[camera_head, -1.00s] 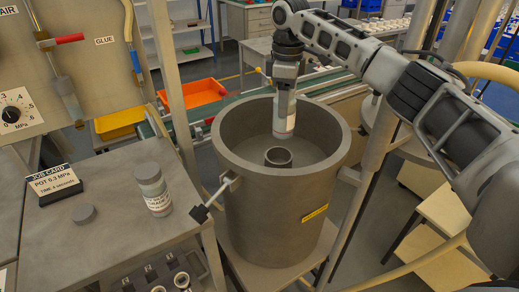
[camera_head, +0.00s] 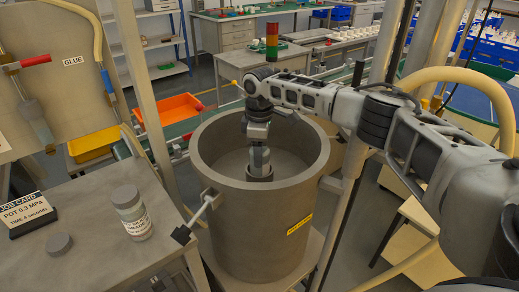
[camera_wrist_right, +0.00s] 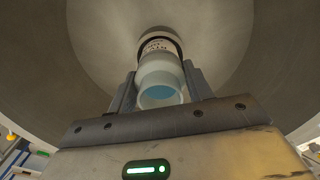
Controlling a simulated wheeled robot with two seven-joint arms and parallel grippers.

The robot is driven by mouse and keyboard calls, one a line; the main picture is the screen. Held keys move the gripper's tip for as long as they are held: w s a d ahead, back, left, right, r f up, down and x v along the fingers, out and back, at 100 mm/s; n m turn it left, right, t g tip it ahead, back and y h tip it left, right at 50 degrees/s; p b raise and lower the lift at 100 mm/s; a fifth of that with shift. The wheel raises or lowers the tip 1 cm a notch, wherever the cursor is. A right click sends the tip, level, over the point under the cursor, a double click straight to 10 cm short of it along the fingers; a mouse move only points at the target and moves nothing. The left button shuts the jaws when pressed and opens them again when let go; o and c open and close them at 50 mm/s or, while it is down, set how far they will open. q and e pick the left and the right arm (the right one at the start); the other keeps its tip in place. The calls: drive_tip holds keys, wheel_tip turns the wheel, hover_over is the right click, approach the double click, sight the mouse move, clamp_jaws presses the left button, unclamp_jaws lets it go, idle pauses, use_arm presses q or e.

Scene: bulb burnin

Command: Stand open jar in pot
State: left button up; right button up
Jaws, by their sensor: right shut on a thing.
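The pot (camera_head: 205,195) is a large grey open cylinder in the middle of the head view. My right gripper (camera_wrist_right: 160,88) is down inside it, shut on a pale open jar (camera_wrist_right: 163,68). The jar is upright, with its mouth towards the wrist camera and blue contents inside. Its lower, labelled part sits within a dark round ring at the pot's bottom in the wrist view; whether its base touches the floor is hidden. In the head view the gripper (camera_head: 260,160) hides most of the jar. My left gripper is not in view.
A capped jar (camera_head: 131,213) and a loose grey lid (camera_head: 59,244) are on the bench at left, beside a job card (camera_head: 27,212). A handle (camera_head: 190,225) sticks out from the pot's left side. An orange bin (camera_head: 168,108) stands behind.

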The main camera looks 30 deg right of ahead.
drive_tip(key=o, duration=1.1)
drive_tip(key=shift+o, duration=0.2)
wheel_tip(320, 180, up, 12)
drive_tip(key=shift+r+b, duration=0.1)
drive_tip(key=shift+b, duration=0.45)
